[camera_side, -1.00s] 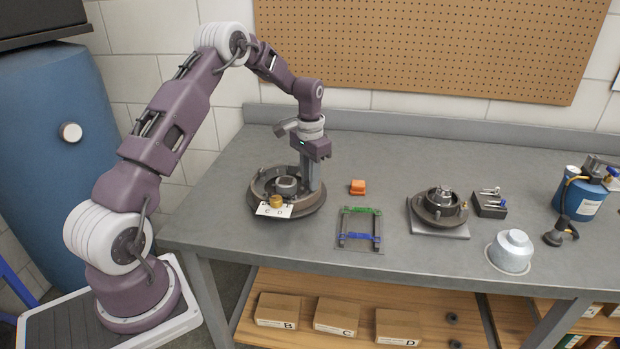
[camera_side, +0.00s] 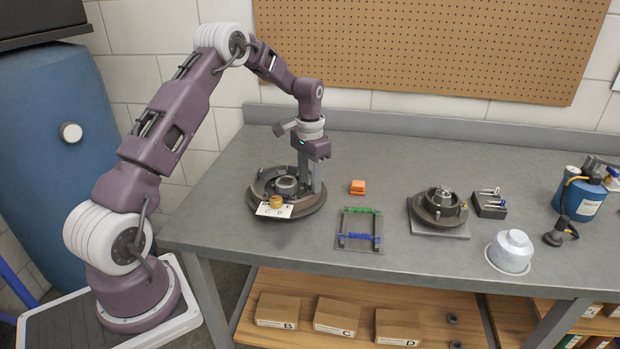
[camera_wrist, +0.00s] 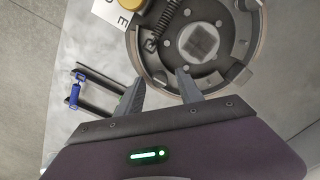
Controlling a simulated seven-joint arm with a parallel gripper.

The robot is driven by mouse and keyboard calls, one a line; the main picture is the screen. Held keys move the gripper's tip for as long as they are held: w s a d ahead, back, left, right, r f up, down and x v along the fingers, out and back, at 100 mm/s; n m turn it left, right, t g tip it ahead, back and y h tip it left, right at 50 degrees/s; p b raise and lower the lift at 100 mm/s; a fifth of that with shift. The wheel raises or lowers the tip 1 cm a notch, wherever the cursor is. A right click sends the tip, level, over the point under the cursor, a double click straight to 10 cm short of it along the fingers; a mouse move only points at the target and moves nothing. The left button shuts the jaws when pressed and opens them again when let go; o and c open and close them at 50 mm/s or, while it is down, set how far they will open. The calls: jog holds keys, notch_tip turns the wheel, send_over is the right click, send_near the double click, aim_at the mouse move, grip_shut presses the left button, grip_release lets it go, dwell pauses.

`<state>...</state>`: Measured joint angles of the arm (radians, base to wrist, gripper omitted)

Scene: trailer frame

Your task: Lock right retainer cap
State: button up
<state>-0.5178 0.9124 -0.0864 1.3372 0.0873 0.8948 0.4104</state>
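My gripper (camera_side: 311,178) points down at the right rim of a dark round housing (camera_side: 259,205) on the bench. In the wrist view its two fingers (camera_wrist: 160,84) are apart, with no object held between them. The housing (camera_wrist: 146,48) has a square-topped centre (camera_wrist: 198,41) and a coiled spring. A brass-coloured round cap (camera_side: 276,200) sits at its front edge beside a lettered white card (camera_side: 272,211). I cannot tell which part is the right retainer cap, or whether the fingers touch the housing.
The bench behind is clear.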

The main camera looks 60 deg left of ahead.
aim_at(310, 182)
jog(key=shift+r, duration=0.1)
notch_tip(310, 182, up, 7)
jog(key=shift+f, duration=0.15)
jog(key=shift+d+r, duration=0.15)
jog(key=shift+r, duration=0.25)
jog(key=s+d+r+t, duration=0.3)
jog(key=s+d+r, duration=0.9)
jog(key=d+r, duration=0.3)
jog(key=s+d+t, duration=0.1)
jog(key=s+d, duration=0.2)
jog(key=s, duration=0.6)
jog(key=s+d+t, duration=0.1)
jog(key=s+d, duration=0.3)
jog(key=s, duration=0.5)
jog(key=shift+s+d+f+t, duration=0.2)
jog(key=shift+s+f+t, duration=0.1)
jog(key=shift+s, duration=0.1)
jog(key=shift+r, duration=0.1)
